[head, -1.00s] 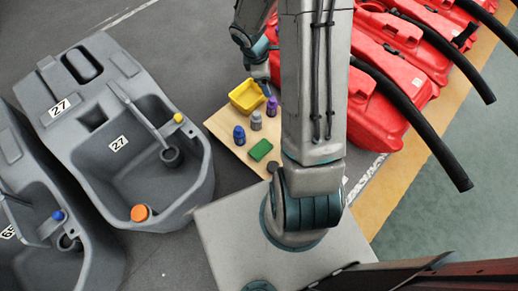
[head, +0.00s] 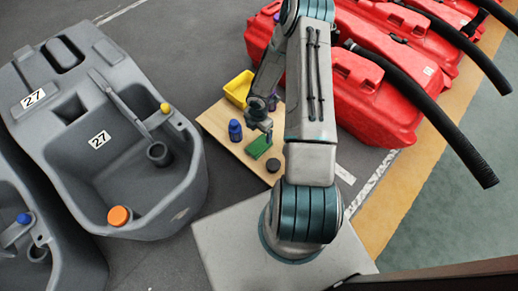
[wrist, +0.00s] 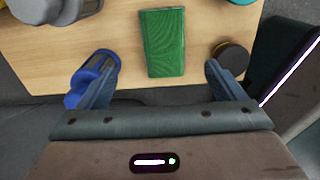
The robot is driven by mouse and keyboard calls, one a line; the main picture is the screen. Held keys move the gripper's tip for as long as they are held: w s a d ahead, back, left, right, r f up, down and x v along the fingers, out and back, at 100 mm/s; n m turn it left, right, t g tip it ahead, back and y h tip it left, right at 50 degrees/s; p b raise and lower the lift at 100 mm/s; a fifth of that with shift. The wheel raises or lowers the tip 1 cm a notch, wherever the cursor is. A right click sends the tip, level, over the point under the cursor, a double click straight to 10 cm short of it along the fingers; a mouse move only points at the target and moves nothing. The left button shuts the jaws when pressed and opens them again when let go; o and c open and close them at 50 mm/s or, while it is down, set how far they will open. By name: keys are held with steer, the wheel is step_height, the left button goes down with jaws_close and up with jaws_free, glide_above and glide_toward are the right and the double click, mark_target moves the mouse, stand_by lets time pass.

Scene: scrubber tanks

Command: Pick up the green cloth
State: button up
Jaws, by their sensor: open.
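The green cloth (head: 259,146) lies flat on the wooden board (head: 218,122), a small folded rectangle. In the wrist view the green cloth (wrist: 163,43) lies ahead of my gripper (wrist: 160,85), between the lines of its two fingers. My gripper (head: 259,128) is open and empty, just above or beside the cloth; the exact height cannot be told. The blue finger pads are spread wide in the wrist view.
A blue bottle (head: 235,130) stands left of the cloth and a dark round pot (head: 273,165) lies close on its right. A yellow bin (head: 238,88) is at the board's back. Grey tanks (head: 100,150) stand left, red tanks (head: 370,100) right.

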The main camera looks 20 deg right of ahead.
steer(key=b, duration=0.2)
glide_above(259, 145)
steer(key=f, duration=0.5)
steer(key=shift+w, duration=0.3)
steer(key=f+b, duration=0.2)
steer(key=f, duration=0.1)
steer(key=f+b, duration=0.1)
steer(key=f, duration=0.1)
steer(key=shift+s, duration=0.3)
steer(key=c, duration=1.1)
